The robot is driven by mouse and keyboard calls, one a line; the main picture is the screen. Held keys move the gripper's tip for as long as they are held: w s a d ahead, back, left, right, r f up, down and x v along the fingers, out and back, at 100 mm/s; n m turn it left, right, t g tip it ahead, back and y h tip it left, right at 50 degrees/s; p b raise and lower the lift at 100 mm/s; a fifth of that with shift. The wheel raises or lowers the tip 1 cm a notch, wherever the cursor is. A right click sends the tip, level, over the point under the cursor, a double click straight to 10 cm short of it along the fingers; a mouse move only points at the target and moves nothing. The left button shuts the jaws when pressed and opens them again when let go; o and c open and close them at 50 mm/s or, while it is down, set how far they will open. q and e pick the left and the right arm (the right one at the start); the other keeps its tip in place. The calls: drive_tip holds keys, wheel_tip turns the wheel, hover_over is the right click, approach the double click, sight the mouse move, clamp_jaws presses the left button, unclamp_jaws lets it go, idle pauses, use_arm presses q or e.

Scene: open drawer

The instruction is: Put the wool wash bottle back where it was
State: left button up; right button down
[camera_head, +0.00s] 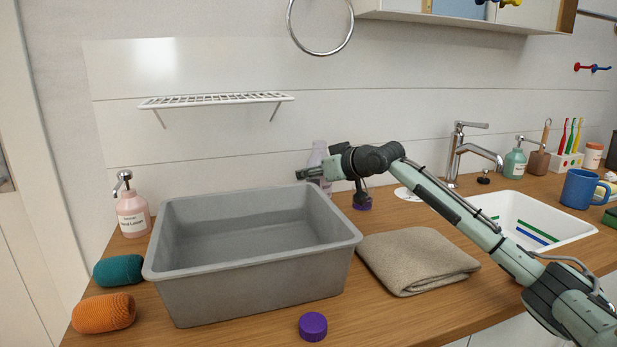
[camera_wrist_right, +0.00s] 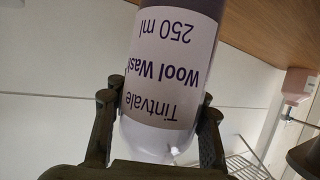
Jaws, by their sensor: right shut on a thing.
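The wool wash bottle (camera_wrist_right: 170,70) is pale with a white "Tintvale Wool Wash 250 ml" label, which reads upside down in the right wrist view. My right gripper (camera_wrist_right: 160,120) is shut around it, with one finger on each side. In the head view the bottle's pale lilac upper part (camera_head: 318,152) shows behind my right gripper (camera_head: 312,172), beyond the back right corner of the grey tub. Its base is hidden there and cut off in the wrist view, so I cannot tell whether it touches the counter. My left gripper is not in view.
The grey tub (camera_head: 255,303) fills the counter's left middle. A lotion bottle (camera_head: 132,212) stands left, the sink (camera_head: 530,222) right. A wire shelf (camera_head: 215,100) hangs above.

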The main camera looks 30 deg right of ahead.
drive_tip(key=shift+f, duration=0.55)
drive_tip(key=c, duration=0.8)
unclamp_jaws()
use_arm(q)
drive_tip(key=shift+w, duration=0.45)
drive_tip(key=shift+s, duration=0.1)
use_arm(e)
drive_tip(key=shift+s+d, duration=0.1)
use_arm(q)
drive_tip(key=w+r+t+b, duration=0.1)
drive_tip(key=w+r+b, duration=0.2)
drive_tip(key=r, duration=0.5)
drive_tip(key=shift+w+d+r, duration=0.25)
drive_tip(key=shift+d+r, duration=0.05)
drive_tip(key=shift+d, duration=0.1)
use_arm(e)
drive_tip(key=shift+v, duration=5.9)
